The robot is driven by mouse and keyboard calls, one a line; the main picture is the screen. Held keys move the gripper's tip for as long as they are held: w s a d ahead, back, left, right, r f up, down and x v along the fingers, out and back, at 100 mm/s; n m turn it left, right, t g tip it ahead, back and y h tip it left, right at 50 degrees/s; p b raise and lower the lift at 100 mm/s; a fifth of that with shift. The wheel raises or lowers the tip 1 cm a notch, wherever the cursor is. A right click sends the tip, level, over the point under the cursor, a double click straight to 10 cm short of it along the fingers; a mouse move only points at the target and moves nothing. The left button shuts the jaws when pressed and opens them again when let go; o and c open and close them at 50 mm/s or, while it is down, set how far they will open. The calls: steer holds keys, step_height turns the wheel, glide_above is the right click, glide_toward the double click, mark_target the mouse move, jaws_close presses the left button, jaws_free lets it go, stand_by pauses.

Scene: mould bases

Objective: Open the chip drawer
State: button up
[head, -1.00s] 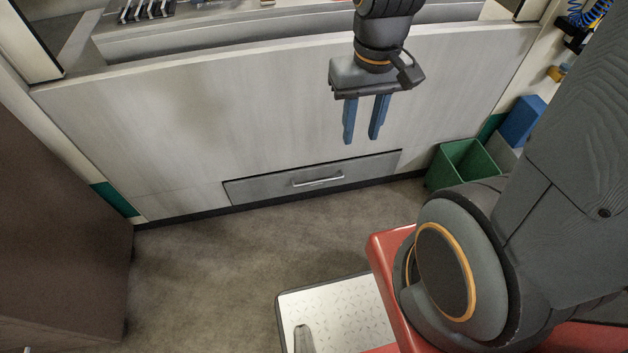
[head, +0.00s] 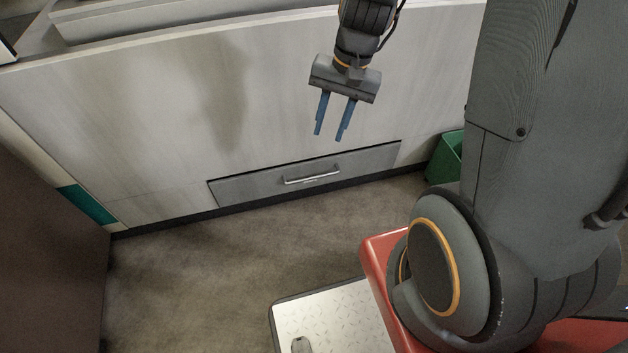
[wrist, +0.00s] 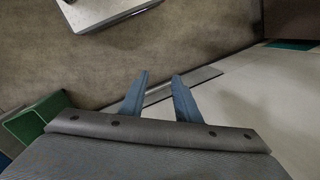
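The chip drawer (head: 250,184) is a grey front low in the pale cabinet panel, just above the dark kick strip. It looks shut, flush with the panel. Its silver bar handle (head: 312,178) sits across the middle of the front. My gripper (head: 328,135) has two blue fingers pointing down, apart, with nothing between them. In the head view it appears above the handle, not touching it. In the wrist view the fingers (wrist: 159,84) are spread, and part of the drawer (wrist: 203,77) shows as a grey strip beyond and between them. The handle cannot be made out there.
A green bin (head: 446,158) stands on the floor right of the drawer; it also shows in the wrist view (wrist: 36,117). A brown cabinet (head: 45,240) stands at the left. The carpet (head: 210,265) before the drawer is clear. My red base is at the lower right.

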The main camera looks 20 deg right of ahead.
steer(key=w+d+f+m+y+b, duration=0.1)
steer(key=w+f+m+b, duration=0.3)
steer(key=f, duration=0.5)
steer(key=w+d+f+m+y+b, duration=0.1)
steer(key=w+f+m+b, duration=0.1)
steer(key=w+f+b, duration=0.65)
steer(key=m+t+b, duration=0.2)
steer(key=m+b, duration=0.4)
steer(key=b, duration=0.1)
glide_toward(315, 178)
steer(key=shift+w+a+b+x, duration=0.15)
steer(key=shift+b+x, duration=0.45)
steer(key=shift+x, duration=1.3)
steer(key=shift+w+a+b+x, duration=0.15)
steer(key=shift+b+x, duration=0.45)
steer(key=shift+x, duration=1.3)
steer(key=shift+s+r, duration=0.1)
steer(key=shift+r, duration=0.1)
jaws_close()
